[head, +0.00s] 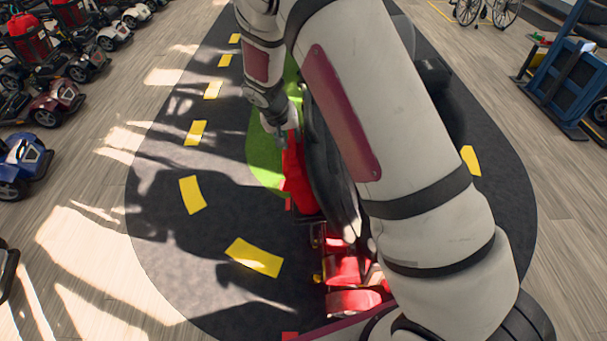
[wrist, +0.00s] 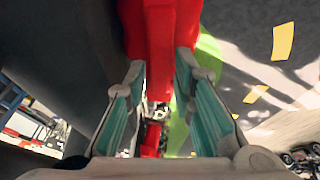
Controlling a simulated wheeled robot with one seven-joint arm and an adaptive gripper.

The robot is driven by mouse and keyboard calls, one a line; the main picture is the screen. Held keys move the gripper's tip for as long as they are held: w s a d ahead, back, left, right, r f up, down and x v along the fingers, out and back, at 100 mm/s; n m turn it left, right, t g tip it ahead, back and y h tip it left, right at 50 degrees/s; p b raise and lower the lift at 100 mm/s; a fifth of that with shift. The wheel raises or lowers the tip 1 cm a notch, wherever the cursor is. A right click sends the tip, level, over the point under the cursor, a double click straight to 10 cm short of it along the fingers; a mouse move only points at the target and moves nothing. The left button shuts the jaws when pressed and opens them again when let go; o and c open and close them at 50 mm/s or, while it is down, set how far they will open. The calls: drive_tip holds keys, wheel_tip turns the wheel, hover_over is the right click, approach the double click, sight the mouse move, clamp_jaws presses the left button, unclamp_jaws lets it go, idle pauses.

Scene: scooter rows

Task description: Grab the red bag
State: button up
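The red bag (head: 296,178) hangs upright behind the black seat of a red scooter (head: 345,270) on the dark mat. My gripper (head: 284,138) is at the upper left side of the bag, pointing down toward it. In the wrist view, the two fingers with teal pads stand apart (wrist: 162,75). The bag (wrist: 160,25) fills the top middle and shows in the gap between the fingertips. Its edges pass behind the fingertips, so I cannot tell whether they touch it. My arm hides much of the scooter in the head view.
The black seat (head: 328,165) stands close along the bag's right side. A green patch (head: 262,150) and yellow dashes (head: 254,257) mark the mat, which is clear on the left. Parked scooters (head: 50,70) line the far left; a blue stand (head: 562,85) is at right.

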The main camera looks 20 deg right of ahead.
drive_tip(key=shift+x, duration=0.85)
drive_tip(key=shift+f, duration=0.25)
clamp_jaws()
